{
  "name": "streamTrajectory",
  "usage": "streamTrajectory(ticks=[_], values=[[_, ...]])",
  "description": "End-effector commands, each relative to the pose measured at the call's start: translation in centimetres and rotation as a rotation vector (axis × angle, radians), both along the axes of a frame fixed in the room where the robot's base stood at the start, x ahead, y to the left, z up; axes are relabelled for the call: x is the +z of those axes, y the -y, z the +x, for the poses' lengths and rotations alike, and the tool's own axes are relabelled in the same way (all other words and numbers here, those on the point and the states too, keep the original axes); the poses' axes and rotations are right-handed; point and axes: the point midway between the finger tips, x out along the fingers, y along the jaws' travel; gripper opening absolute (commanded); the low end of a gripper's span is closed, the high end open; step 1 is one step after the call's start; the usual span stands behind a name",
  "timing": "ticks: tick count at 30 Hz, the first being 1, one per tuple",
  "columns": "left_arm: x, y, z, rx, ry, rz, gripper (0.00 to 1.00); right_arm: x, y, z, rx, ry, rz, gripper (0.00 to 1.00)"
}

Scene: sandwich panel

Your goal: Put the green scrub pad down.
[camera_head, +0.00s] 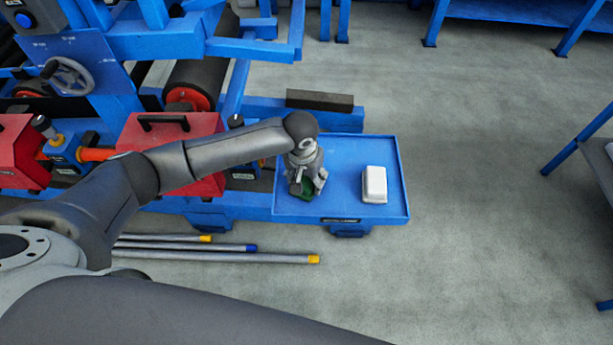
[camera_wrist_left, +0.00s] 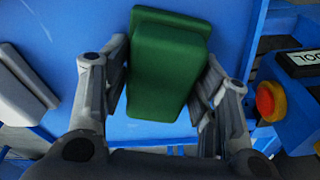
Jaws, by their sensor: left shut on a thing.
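The green scrub pad (camera_head: 307,188) shows in the head view at the left part of a blue tray (camera_head: 338,208), mostly hidden under my left gripper (camera_head: 306,184). In the left wrist view the green pad (camera_wrist_left: 165,65) sits between the two fingers of my left gripper (camera_wrist_left: 163,85), which is shut on it. The blue tray surface (camera_wrist_left: 60,30) lies behind the pad. I cannot tell whether the pad touches the tray. My right gripper is not in view.
A white block (camera_head: 375,184) stands on the tray's right part. A dark bar (camera_head: 319,100) lies behind the tray. A blue machine with red boxes (camera_head: 170,135) stands left. Several metal rods (camera_head: 220,257) lie on the floor. The tray's middle is clear.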

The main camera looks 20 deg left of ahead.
Motion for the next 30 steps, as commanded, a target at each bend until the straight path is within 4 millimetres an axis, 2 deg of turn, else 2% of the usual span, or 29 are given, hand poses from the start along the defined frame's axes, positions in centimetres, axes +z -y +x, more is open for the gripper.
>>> streamTrajectory(ticks=[1, 2, 6, 15, 19, 23, 30], values=[[-0.2, 0.0, 0.0, 0.001, -0.001, 0.0, 0.26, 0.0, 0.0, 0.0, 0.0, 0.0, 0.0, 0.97], [-0.1, 0.0, 0.0, 0.001, -0.001, 0.0, 0.59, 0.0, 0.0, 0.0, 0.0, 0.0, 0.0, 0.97], [-0.1, 0.0, 0.0, 0.0, -0.001, 0.0, 0.76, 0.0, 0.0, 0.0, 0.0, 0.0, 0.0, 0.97], [-0.1, 0.0, 0.0, 0.0, 0.0, 0.0, 0.76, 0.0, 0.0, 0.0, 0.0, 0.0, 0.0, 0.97], [0.6, 0.0, 0.0, 0.0, 0.002, -0.001, 0.76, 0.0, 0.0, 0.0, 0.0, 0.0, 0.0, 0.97], [2.6, 0.0, -0.3, -0.001, 0.003, -0.002, 0.76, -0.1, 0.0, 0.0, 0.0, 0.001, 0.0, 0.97], [7.8, 0.0, -1.0, -0.001, 0.004, -0.002, 0.76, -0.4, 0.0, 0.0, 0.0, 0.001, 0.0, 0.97]])
